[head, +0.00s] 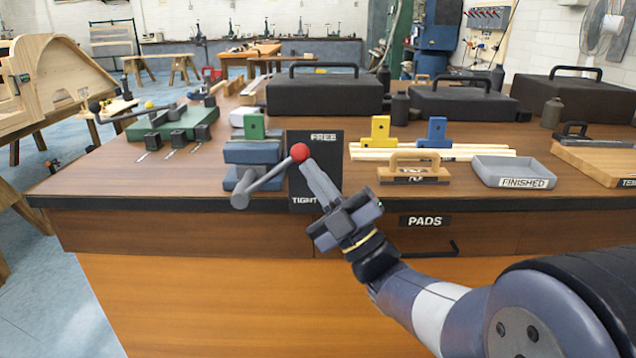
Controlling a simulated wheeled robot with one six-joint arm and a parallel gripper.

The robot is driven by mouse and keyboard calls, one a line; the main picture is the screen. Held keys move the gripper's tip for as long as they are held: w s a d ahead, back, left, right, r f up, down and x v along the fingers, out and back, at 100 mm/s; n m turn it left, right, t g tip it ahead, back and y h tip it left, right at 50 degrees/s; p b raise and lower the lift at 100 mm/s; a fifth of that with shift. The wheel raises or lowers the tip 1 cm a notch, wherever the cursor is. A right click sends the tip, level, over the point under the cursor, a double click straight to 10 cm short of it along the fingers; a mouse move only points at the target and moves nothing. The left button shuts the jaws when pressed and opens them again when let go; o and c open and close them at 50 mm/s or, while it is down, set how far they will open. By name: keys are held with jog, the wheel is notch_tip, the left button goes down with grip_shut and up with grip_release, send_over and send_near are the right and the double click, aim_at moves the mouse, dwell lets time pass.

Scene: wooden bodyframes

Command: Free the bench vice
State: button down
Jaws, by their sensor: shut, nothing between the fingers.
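The bench vice (252,152) is blue-grey and stands at the front edge of the wooden bench, with a green block (254,127) at its top. Its grey lever (270,177) slants up to the right and ends in a red ball (299,152). A black plate (318,170) behind the ball reads FREE at the top and TIGHT at the bottom; the ball is nearer the FREE end. My gripper (306,166) is shut and empty, its fingertips just below and right of the red ball. I cannot tell whether they touch it.
On the bench to the right are yellow (380,131) and blue (436,132) clamp blocks, a wooden handled block (413,174) and a grey FINISHED tray (513,173). Black cases (325,97) stand behind. A green fixture (172,123) is at left. A PADS drawer (425,221) is below.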

jog(key=shift+a+r+n+g, duration=0.35)
jog(key=shift+r+n+g, duration=0.4)
jog(key=shift+n+g, duration=0.1)
jog(key=shift+a+r+n+g, duration=0.3)
jog(key=shift+r+n+g, duration=0.45)
jog(key=shift+g, duration=0.1)
jog(key=shift+f, duration=0.1)
